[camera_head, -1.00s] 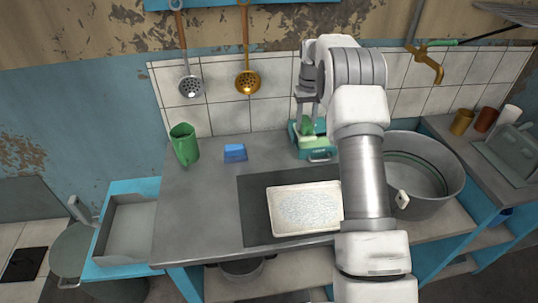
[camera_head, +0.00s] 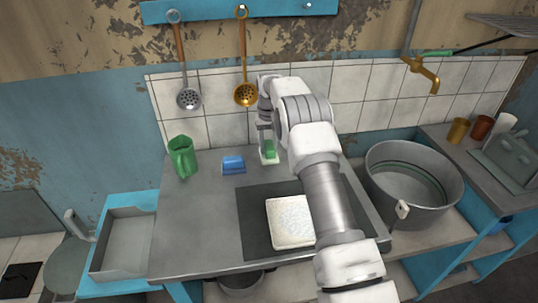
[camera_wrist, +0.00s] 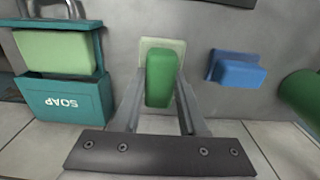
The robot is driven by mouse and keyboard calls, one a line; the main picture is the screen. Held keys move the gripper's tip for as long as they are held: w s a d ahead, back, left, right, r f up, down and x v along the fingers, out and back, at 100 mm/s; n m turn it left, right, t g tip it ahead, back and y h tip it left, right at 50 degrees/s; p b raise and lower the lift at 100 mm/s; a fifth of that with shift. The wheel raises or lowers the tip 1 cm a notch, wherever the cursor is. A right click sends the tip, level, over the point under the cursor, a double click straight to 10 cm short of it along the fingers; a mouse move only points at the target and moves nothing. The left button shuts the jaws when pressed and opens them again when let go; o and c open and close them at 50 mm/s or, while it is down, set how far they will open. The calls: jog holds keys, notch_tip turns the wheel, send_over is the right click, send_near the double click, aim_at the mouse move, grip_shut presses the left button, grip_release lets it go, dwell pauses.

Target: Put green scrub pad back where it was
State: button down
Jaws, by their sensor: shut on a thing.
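The green scrub pad (camera_wrist: 161,78) is between the two fingers of my gripper (camera_wrist: 158,88), which is shut on it. In the head view the pad (camera_head: 270,147) is low over the back of the grey counter, with my gripper (camera_head: 267,137) around it. A pale green slab (camera_wrist: 174,46) shows behind and below the pad; its pale edge also shows in the head view (camera_head: 269,159). I cannot tell whether the pad touches it. A teal SOAP box (camera_wrist: 66,97) with a light green block stands at the left in the wrist view; my arm hides it in the head view.
A blue sponge (camera_head: 233,164) and a green mug (camera_head: 182,156) stand left of my gripper on the counter (camera_head: 200,220). A white tray (camera_head: 291,222) lies on a dark mat (camera_head: 254,215) in front. A large metal pot (camera_head: 408,185) stands at the right.

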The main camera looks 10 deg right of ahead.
aim_at(269, 155)
jog(key=shift+f, duration=1.85)
jog(key=shift+f, duration=0.15)
jog(key=shift+c, duration=2.3)
grip_release()
